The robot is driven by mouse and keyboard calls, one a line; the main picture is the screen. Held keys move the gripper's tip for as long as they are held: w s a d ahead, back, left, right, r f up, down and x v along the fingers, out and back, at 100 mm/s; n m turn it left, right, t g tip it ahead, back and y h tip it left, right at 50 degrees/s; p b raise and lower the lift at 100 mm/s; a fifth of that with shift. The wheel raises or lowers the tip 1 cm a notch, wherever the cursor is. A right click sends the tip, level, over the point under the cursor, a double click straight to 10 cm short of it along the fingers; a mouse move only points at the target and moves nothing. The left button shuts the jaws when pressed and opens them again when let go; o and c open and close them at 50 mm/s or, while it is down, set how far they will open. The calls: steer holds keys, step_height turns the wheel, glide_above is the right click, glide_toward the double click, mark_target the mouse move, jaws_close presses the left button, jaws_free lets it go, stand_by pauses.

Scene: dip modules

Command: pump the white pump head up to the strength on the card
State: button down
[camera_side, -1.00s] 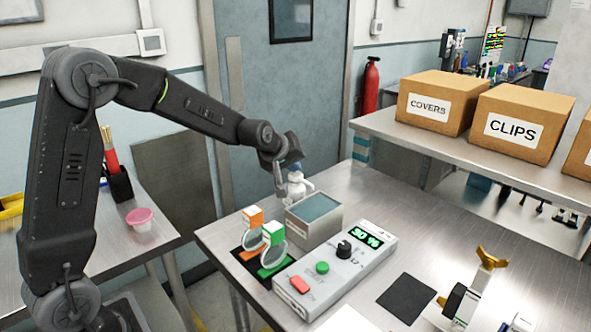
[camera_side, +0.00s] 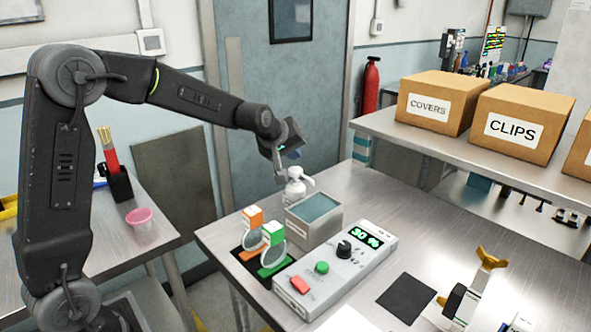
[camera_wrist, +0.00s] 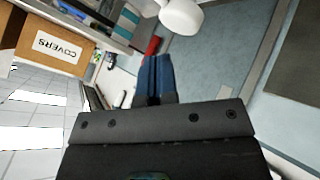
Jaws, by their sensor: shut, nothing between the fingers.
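The white pump head (camera_side: 296,172) tops a white bottle behind a grey box with a liquid-like top (camera_side: 313,208). Its spout points right. My gripper (camera_side: 294,155) is shut and empty, just above the pump head, with a small gap apparently between them. In the wrist view my blue fingers (camera_wrist: 154,78) are together, and a white rounded part of the pump (camera_wrist: 181,14) shows at the top edge. The control box (camera_side: 335,262) has a green display (camera_side: 366,239) reading 30 %. I cannot make out a strength card.
Two round lenses with orange (camera_side: 253,215) and green (camera_side: 273,231) blocks stand left of the control box. A black mat (camera_side: 406,298) and a yellow-handled device (camera_side: 470,290) lie right. Boxes marked COVERS (camera_side: 436,103) and CLIPS (camera_side: 518,122) sit on the back shelf.

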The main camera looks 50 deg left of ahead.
mark_target(293, 169)
steer(key=shift+r, duration=2.1)
stand_by(0.9)
step_height(293, 169, up, 4)
steer(key=shift+f, duration=0.1)
steer(key=shift+f, duration=4.45)
steer(key=shift+f, duration=0.4)
